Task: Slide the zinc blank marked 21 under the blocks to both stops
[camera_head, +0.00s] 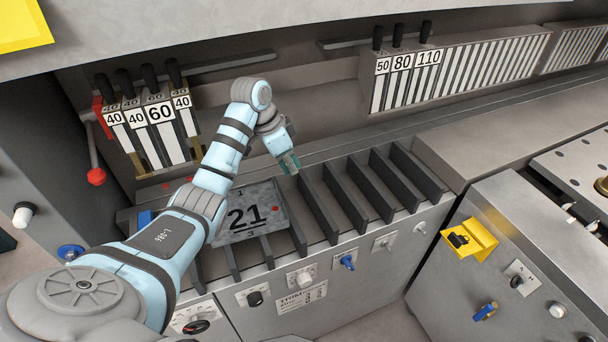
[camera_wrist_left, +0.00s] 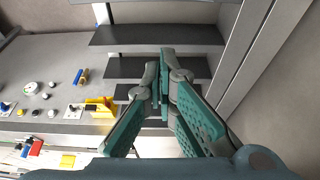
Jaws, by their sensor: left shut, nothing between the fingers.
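The zinc blank marked 21 (camera_head: 258,218) lies on the dark ribs of the front table in the head view, with a red dot near its right edge. My left forearm covers its left side. The blocks (camera_head: 160,113), labelled 40, 40, 60 and 40, hang at the back left, apart from the visible part of the blank. My left gripper (camera_head: 289,163) is shut and empty, beyond the blank's back right corner and near the ribs. Its fingers (camera_wrist_left: 165,82) also show in the left wrist view, above dark ribs. I cannot make out the stops. My right gripper is out of view.
More blocks (camera_head: 402,80), labelled 50, 80 and 110, stand at the back right. Open ribs (camera_head: 375,182) lie right of the blank. The front panel carries knobs (camera_head: 300,277) and a yellow bracket (camera_head: 470,239). A red-knobbed lever (camera_head: 96,176) hangs at the left.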

